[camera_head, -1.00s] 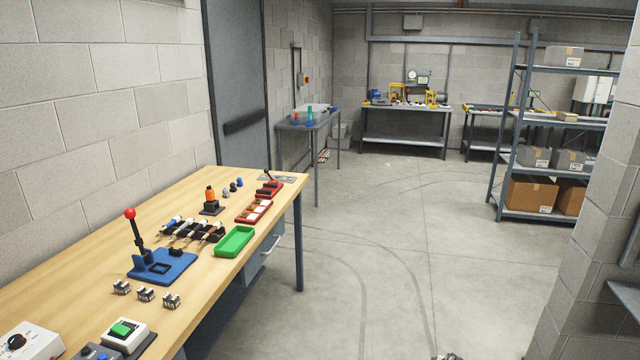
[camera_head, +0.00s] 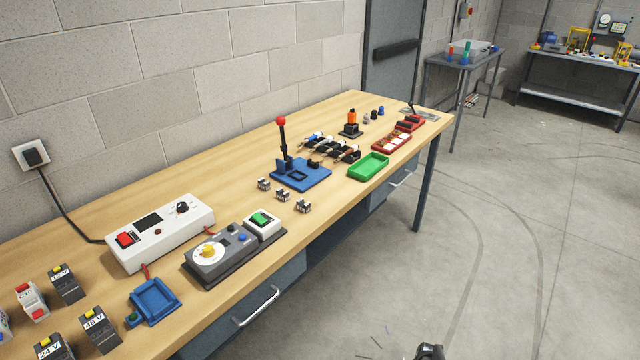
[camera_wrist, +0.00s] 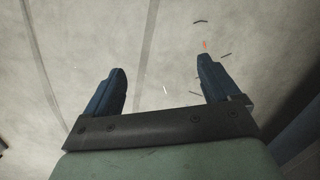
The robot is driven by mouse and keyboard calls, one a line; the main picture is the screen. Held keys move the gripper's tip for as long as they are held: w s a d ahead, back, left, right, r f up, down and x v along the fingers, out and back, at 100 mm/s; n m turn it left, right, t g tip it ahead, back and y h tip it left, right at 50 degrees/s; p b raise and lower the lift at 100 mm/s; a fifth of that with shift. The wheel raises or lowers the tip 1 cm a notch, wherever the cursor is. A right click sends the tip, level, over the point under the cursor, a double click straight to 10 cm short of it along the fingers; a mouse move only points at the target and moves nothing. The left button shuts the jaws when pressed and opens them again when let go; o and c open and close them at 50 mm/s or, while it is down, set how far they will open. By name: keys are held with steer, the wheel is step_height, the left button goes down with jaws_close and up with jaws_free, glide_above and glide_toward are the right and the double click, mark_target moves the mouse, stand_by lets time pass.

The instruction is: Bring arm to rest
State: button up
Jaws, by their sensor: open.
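My gripper (camera_wrist: 162,82) shows in the wrist view with its two dark blue fingers wide apart and nothing between them. In the head view a small dark part of my arm (camera_head: 430,351) shows at the bottom edge, over the floor to the right of the workbench (camera_head: 235,192). It is apart from the bench and touches nothing that I can see.
On the bench stand a white power box (camera_head: 160,232), a grey control box (camera_head: 225,252), a blue lever press (camera_head: 301,174), a green tray (camera_head: 368,166) and several dark modules. Drawer handles (camera_head: 256,306) stick out from the bench front.

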steer(key=s+a+r+n+g, duration=0.2)
steer(key=s+a+g, duration=0.1)
steer(key=s+a, duration=0.5)
steer(key=s+a+r+n+g+h, duration=0.1)
steer(key=s+a+r+n+g, duration=0.1)
steer(key=s+a, duration=0.7)
steer(key=s+n+g, duration=0.1)
steer(key=s, duration=0.2)
steer(key=shift+r, duration=0.3)
steer(key=shift+a, duration=0.1)
